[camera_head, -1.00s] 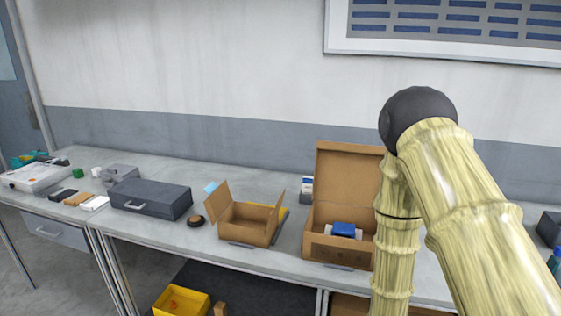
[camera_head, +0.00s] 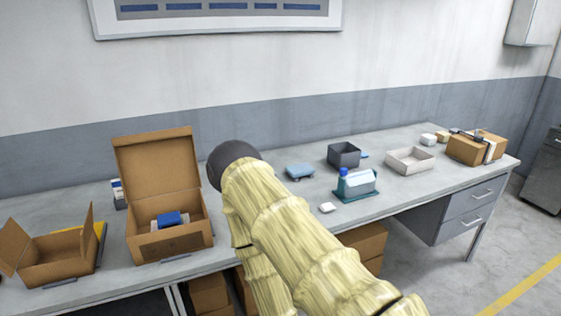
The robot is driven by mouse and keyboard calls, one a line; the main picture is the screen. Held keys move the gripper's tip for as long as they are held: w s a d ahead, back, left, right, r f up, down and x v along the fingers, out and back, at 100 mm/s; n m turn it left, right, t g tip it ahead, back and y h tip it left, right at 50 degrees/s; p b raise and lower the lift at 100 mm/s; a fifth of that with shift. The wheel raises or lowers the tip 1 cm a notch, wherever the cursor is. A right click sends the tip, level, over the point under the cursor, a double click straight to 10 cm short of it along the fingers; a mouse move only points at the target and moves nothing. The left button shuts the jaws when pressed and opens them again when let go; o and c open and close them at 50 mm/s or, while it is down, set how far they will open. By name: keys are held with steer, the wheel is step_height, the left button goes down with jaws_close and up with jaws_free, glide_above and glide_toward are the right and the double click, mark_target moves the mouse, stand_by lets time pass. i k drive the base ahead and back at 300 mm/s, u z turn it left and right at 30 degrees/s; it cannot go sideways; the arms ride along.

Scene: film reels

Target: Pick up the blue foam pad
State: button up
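A small blue flat block (camera_head: 299,171) lies on the bench just right of my arm's dark rounded joint; it may be the foam pad, but I cannot be sure. Another blue block (camera_head: 169,219) sits on something white inside the tall open cardboard box (camera_head: 172,246). A sliver of light blue (camera_head: 363,155) shows beside the dark grey bin (camera_head: 344,155). My arm crosses the middle of the view. My gripper is not in view.
A smaller open carton (camera_head: 58,272) stands at the left. A teal tray (camera_head: 357,194) with a bottle, a white tray (camera_head: 410,161) and a brown box (camera_head: 475,148) stand on the right part of the bench. Brown boxes sit below the bench.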

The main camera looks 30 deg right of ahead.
mark_target(302, 169)
steer(key=z, duration=1.65)
steer(key=i, duration=0.6)
steer(key=u, duration=1)
